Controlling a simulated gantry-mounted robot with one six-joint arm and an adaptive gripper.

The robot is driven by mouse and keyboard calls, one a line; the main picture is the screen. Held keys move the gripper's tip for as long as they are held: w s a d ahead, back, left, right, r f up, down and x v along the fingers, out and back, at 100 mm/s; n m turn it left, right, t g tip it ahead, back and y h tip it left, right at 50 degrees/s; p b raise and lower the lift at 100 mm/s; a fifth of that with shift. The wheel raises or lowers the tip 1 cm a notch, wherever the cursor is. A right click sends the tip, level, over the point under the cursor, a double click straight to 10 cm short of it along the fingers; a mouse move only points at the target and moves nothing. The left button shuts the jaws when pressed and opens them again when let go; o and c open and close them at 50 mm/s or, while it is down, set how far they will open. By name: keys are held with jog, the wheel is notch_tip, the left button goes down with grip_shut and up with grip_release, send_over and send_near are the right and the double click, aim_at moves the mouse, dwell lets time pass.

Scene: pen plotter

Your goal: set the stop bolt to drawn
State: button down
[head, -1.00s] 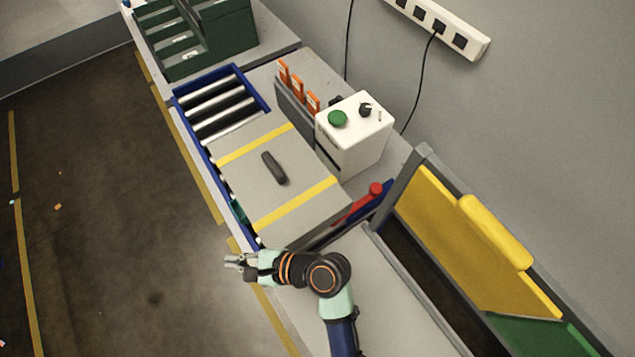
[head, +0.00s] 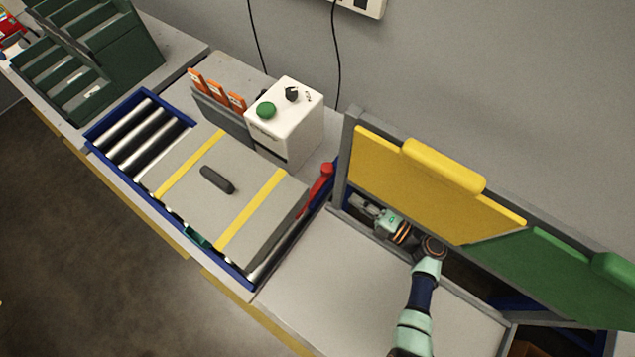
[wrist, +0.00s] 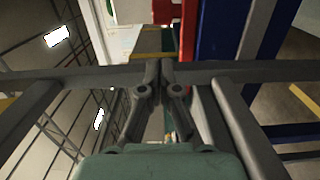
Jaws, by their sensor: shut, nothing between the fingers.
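A red lever or handle (head: 316,190) with a rounded end stands at the right end of the roller conveyor, beside its blue rail; I cannot tell for sure whether it is the stop bolt. My gripper (head: 355,201) is at the left end of the opening beneath the yellow panel, a little right of the red handle and apart from it. In the wrist view my gripper's fingers (wrist: 163,68) are closed together and hold nothing. A red upright part (wrist: 188,32) shows just beyond the fingertips, beside a blue one.
A yellow panel (head: 425,190) and a green panel (head: 560,270) stand above my arm in a grey frame. A grey case (head: 185,190) with yellow straps lies on the rollers (head: 140,135). A white control box (head: 285,125) stands behind it. The grey tabletop (head: 330,285) is clear.

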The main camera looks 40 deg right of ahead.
aim_at(314, 189)
jog(key=w, duration=0.3)
jog(key=w+b, duration=0.1)
jog(key=w, duration=0.2)
jog(key=w+a+b, duration=0.1)
jog(key=w, duration=0.3)
jog(key=shift+a, duration=0.1)
jog(key=shift+s, duration=0.1)
